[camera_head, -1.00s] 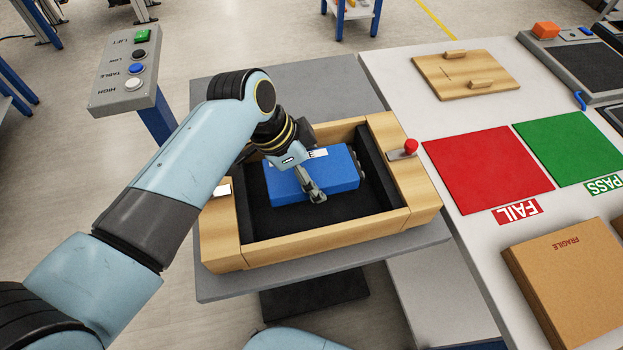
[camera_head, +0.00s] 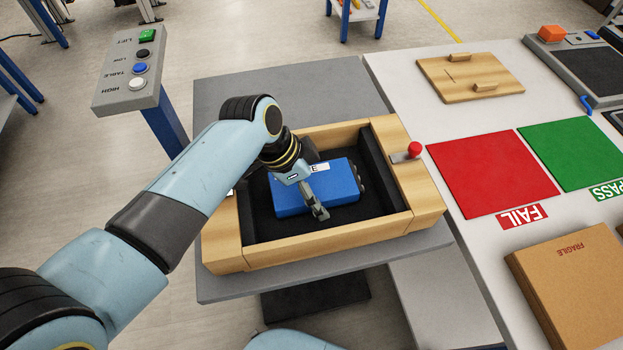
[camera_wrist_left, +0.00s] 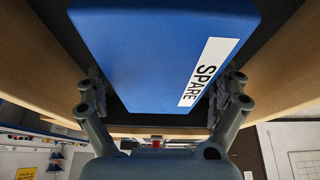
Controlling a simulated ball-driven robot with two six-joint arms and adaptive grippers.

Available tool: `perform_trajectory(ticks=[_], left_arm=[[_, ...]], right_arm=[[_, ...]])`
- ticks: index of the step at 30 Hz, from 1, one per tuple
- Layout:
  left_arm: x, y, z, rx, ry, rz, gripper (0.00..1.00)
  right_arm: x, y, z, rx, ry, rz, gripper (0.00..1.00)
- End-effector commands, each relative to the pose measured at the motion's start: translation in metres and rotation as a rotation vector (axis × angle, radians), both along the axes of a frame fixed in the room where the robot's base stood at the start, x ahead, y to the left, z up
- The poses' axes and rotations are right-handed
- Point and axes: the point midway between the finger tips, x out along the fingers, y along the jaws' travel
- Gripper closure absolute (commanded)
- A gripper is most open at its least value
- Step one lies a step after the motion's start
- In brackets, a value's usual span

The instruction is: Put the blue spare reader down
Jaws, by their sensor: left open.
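The blue spare reader (camera_head: 290,200) is a blue box with a white label. It lies flat inside the wooden-walled tray (camera_head: 330,240), on the black lining, towards its middle. In the left wrist view the reader (camera_wrist_left: 150,60) shows its "SPARE" label close up. My left gripper (camera_head: 314,187) reaches down over the reader and is open, with one finger on either side of it. In the wrist view its fingers (camera_wrist_left: 162,98) flank the box. The far finger is mostly hidden in the head view. My right gripper is not in view.
The tray stands on a grey table (camera_head: 300,85) and has a red knob (camera_head: 414,149) on its right wall. To the right are a red FAIL mat (camera_head: 490,172), a green PASS mat (camera_head: 575,150), a cardboard box (camera_head: 570,285) and a wooden lid (camera_head: 470,75). A button post (camera_head: 135,75) stands left.

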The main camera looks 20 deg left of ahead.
Motion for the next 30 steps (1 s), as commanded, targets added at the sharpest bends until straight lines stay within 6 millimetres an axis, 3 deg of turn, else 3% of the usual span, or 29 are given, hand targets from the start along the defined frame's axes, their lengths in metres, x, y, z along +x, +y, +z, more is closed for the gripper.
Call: perform_trajectory(ticks=[5,18,23,30], left_arm=[[-0.003,0.006,0.017,0.001,-0.003,0.000,0.00],[-0.024,0.036,0.098,0.001,-0.002,-0.001,0.00],[-0.027,0.040,0.109,0.000,-0.001,0.000,0.00],[-0.027,0.041,0.111,-0.001,0.001,0.000,0.00]], right_arm=[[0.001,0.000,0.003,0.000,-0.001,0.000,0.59],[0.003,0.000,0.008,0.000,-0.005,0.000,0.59],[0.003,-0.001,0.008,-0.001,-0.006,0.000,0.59],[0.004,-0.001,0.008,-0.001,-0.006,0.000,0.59]])
